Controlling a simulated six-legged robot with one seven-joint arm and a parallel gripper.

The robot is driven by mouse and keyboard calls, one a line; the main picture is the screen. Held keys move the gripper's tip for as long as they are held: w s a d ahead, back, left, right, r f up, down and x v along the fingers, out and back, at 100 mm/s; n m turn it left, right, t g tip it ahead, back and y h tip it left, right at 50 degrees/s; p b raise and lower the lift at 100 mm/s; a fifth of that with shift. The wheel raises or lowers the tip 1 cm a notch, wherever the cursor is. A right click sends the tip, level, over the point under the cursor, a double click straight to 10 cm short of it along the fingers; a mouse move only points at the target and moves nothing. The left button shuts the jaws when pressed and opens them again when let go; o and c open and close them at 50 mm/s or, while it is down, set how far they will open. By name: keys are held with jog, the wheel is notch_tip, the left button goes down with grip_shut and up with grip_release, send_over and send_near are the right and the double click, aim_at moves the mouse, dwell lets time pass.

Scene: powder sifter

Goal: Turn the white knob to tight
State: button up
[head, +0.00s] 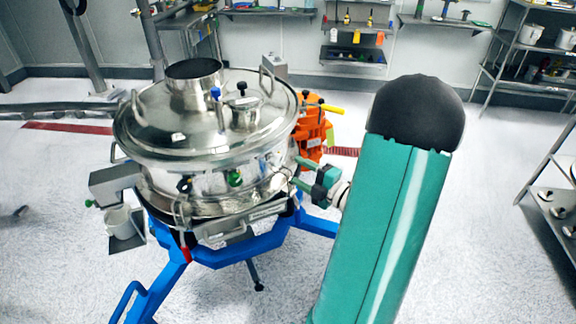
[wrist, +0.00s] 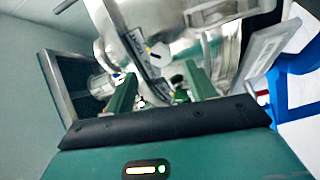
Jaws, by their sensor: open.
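The steel powder sifter (head: 215,125) stands on a blue frame. My gripper (head: 297,171) is at the sifter's right side in the head view, with its two green fingers apart and pointing at the drum. In the wrist view my gripper (wrist: 160,70) is open, with no object clearly held. A small white knob-like part (wrist: 159,51) with dark marks shows on a dark curved strip, just beyond and between the fingertips. I cannot tell its turn position or whether a finger touches it. I cannot make out the white knob in the head view.
A green knob (head: 235,177) and a black knob (head: 185,184) sit on the drum's front. An orange unit (head: 312,125) with a yellow handle is behind my gripper. The blue frame (head: 265,243) spreads below.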

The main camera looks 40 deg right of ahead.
jog(key=s, duration=0.6)
jog(key=shift+s+d, duration=0.25)
jog(key=shift+d, duration=0.05)
